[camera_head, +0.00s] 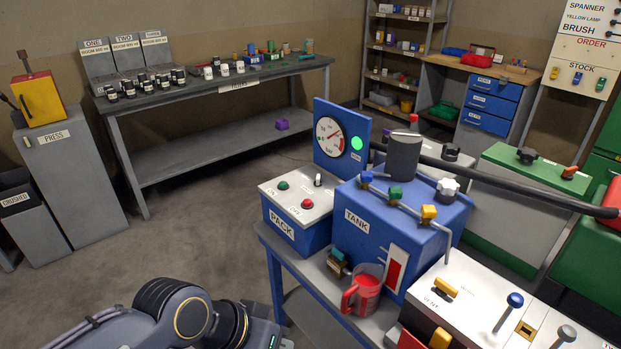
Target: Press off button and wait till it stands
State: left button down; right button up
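The blue PACK box (294,234) has a light top panel with a green button (283,185), a red button (307,204) and a small toggle switch (318,180). The small lettering by the red button seems to read OFF. Behind it a blue panel (320,163) carries a round gauge (328,136), its needle pointing up and right, and a lit green lamp (356,143). The blue TANK (370,243) stands to the right. My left arm shows at the bottom edge, apart from the PACK box; its gripper is out of view. My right gripper is not in view.
A red jug (364,290) stands below the tank's front. A white panel with levers (470,300) is at the lower right. The floor left of the blue stand is clear.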

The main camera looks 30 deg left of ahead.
aim_at(308, 203)
jog(key=i+j, duration=0.15)
jog(key=j, duration=0.2)
jog(key=i+j, duration=0.15)
jog(key=j, duration=0.2)
jog(key=i+j, duration=0.15)
jog(key=j, duration=0.2)
jog(key=i+j, duration=0.15)
jog(key=j, duration=0.2)
